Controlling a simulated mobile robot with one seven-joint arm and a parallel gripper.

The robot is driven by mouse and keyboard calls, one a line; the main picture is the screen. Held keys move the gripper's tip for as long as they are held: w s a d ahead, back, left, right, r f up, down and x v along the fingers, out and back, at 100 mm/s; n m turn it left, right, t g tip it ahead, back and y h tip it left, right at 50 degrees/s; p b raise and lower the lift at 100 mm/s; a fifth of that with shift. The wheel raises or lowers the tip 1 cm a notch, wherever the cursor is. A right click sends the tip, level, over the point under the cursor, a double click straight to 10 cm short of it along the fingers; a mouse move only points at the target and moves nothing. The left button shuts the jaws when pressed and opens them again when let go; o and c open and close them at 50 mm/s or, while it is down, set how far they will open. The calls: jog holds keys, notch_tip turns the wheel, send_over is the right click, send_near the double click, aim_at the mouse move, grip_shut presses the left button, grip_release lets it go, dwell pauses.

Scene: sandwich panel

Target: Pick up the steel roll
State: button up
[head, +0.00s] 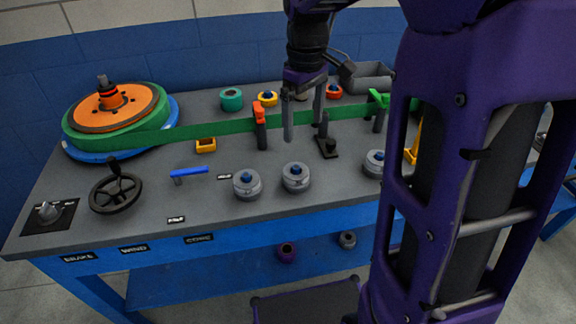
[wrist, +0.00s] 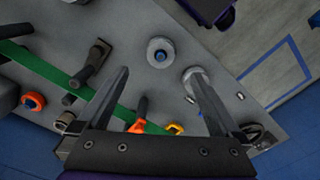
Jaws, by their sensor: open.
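Three similar grey rolls with blue centres stand near the front of the bench: a left one (head: 247,186), a middle one (head: 296,178) and a right one (head: 374,163). I cannot tell which is the steel roll. My gripper (head: 304,132) is open and empty, pointing down above the bench, behind the middle roll. In the wrist view, one grey roll (wrist: 160,53) lies just beyond the gap between my open fingertips (wrist: 159,74). Another grey roll (wrist: 189,73) is partly hidden by the right finger.
A green strip (head: 222,130) runs across the bench from the large reel (head: 113,108). An orange-topped post (head: 260,115) and a black clamp (head: 327,147) stand near my gripper. Teal (head: 232,99), yellow and red rolls stand behind. The lower shelf holds a purple roll (head: 287,253) and a small grey roll (head: 348,239).

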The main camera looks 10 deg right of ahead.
aim_at(296, 167)
notch_tip(296, 167, down, 12)
jog(key=shift+f+b, duration=0.1)
jog(key=shift+b, duration=1)
jog(key=f, duration=0.3)
jog(key=w+a+f+b, duration=0.1)
jog(key=f, duration=0.1)
jog(key=c, duration=1.5)
notch_tip(296, 167, up, 10)
jog(key=shift+r+p, duration=0.1)
jog(key=shift+p, duration=0.8)
jog(key=shift+c, duration=0.2)
